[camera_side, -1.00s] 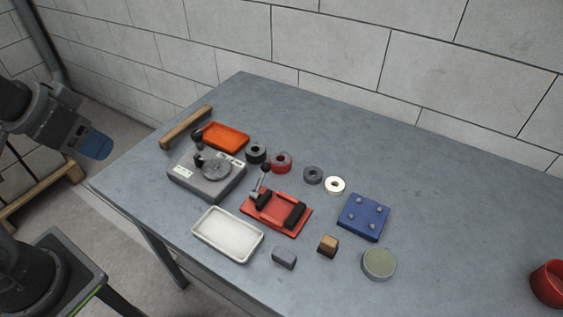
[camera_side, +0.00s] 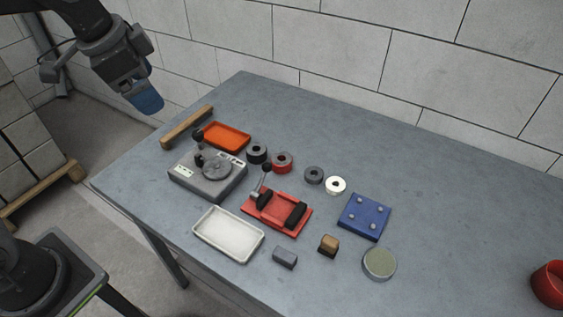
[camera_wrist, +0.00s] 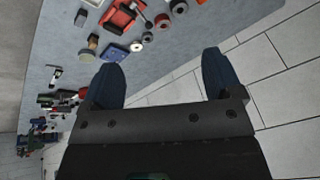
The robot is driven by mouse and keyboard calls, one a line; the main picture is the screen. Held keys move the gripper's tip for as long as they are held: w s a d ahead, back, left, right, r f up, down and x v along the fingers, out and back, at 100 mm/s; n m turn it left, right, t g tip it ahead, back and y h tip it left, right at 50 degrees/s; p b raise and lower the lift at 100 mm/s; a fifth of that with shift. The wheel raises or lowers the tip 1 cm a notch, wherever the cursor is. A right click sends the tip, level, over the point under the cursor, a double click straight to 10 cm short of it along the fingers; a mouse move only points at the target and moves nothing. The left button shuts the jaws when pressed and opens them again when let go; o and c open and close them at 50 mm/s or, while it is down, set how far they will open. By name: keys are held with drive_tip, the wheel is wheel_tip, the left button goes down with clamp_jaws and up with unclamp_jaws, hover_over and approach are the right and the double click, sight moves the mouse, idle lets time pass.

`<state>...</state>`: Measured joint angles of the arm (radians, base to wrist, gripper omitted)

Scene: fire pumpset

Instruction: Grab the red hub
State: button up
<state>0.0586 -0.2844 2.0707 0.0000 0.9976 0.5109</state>
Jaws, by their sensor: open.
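The red hub (camera_side: 281,162) is a short red ring with a dark hole. It sits on the grey table between a black ring (camera_side: 257,153) and a dark grey ring (camera_side: 314,175). In the wrist view, a red ring (camera_wrist: 162,20) near the top edge appears to be the hub. My gripper (camera_side: 148,104) is raised at the upper left, beyond the table's left end and well apart from the hub. In the wrist view, the two dark blue fingers of my gripper (camera_wrist: 163,75) are spread with nothing between them.
Near the hub are an orange tray (camera_side: 226,136), a grey device with a dial (camera_side: 206,187) and a red clamp fixture (camera_side: 276,225) with an upright lever. A pale ring (camera_side: 335,186) and blue pegged block (camera_side: 352,228) lie right. The table's far right is mostly clear.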

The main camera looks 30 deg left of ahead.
drive_tip(key=w+d+f+m+g, duration=0.1)
drive_tip(key=w+d+f+m, duration=0.15)
drive_tip(key=w+m, duration=0.6)
drive_tip(key=m+g, duration=0.3)
drive_tip(key=m, duration=0.6)
hover_over(282, 158)
drive_tip(key=s, duration=0.1)
drive_tip(key=f, duration=2.5)
drive_tip(key=shift+d, duration=0.4)
drive_tip(key=shift+a+f, duration=0.15)
drive_tip(key=shift+f, duration=2.75)
drive_tip(key=shift+c, duration=0.3)
drive_tip(key=shift+r, duration=0.1)
drive_tip(key=c, duration=1.2)
